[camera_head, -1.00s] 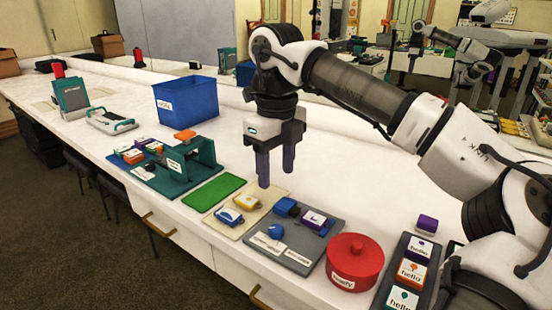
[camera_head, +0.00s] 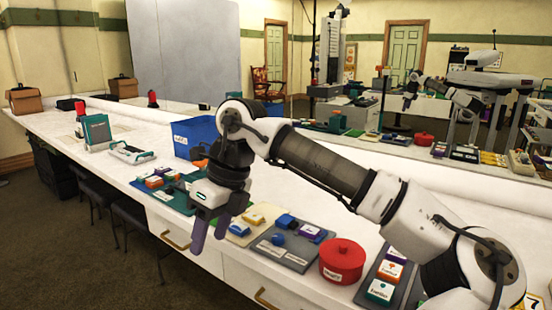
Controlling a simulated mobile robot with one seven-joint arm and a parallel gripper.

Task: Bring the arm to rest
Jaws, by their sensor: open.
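My arm (camera_head: 325,160) reaches in from the right, bent at the elbow, above the white counter. My gripper (camera_head: 209,233) points down near the counter's front edge, with its purple fingers apart and nothing between them. It hangs in front of the green mat area and hides part of it and of the green stand (camera_head: 171,197) behind. I cannot tell its exact height above the counter.
A blue bin (camera_head: 193,138) stands behind the gripper. Right of the gripper are a beige tray (camera_head: 242,240), a grey tray (camera_head: 288,257) with small blocks, a red lidded pot (camera_head: 342,261) and a stamp rack.

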